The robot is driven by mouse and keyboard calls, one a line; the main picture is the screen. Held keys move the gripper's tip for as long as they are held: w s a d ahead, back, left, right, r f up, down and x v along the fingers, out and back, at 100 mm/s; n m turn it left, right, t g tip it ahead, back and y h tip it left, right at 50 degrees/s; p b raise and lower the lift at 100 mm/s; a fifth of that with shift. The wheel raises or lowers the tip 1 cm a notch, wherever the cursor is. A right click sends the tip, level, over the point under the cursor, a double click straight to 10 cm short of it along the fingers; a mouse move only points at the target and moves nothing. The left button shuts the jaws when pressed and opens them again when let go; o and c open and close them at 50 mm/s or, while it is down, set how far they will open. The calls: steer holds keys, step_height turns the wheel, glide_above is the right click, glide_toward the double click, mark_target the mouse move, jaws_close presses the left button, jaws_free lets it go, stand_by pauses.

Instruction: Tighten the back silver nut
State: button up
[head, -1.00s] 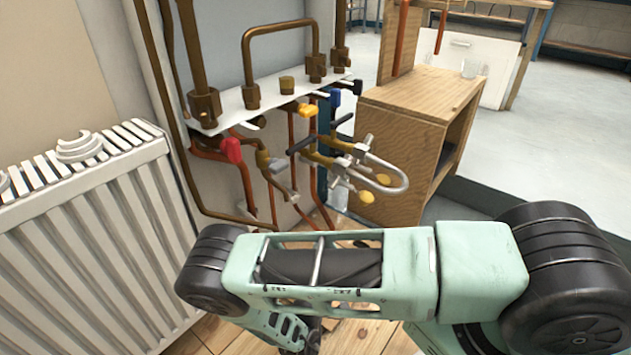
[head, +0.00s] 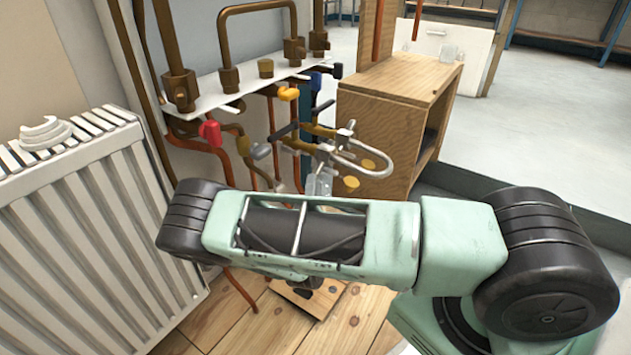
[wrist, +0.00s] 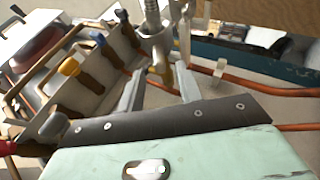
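A silver hose loop (head: 375,168) sticks out from the pipework in the head view. Its two ends carry silver nuts: the back silver nut (head: 344,132) and the front silver nut (head: 325,152), both on brass valves. In the wrist view, a silver fitting (wrist: 157,42) lies just beyond my gripper (wrist: 160,80), with brass in the gap behind the fingers. I cannot tell which nut this is. The two fingers are apart, with nothing clearly held between them. In the head view my arm hides most of my gripper.
A white shelf (head: 208,97) carries brown pipes, with red (head: 210,132), yellow (head: 289,93) and blue (head: 315,81) handles beneath. A white radiator (head: 75,215) stands left. A wooden cabinet (head: 385,115) stands right of the hose. Copper pipes (wrist: 250,87) cross the wrist view.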

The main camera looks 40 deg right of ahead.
mark_target(325, 158)
steer(key=shift+b+x, duration=0.35)
steer(key=shift+x, duration=1.4)
jaws_close()
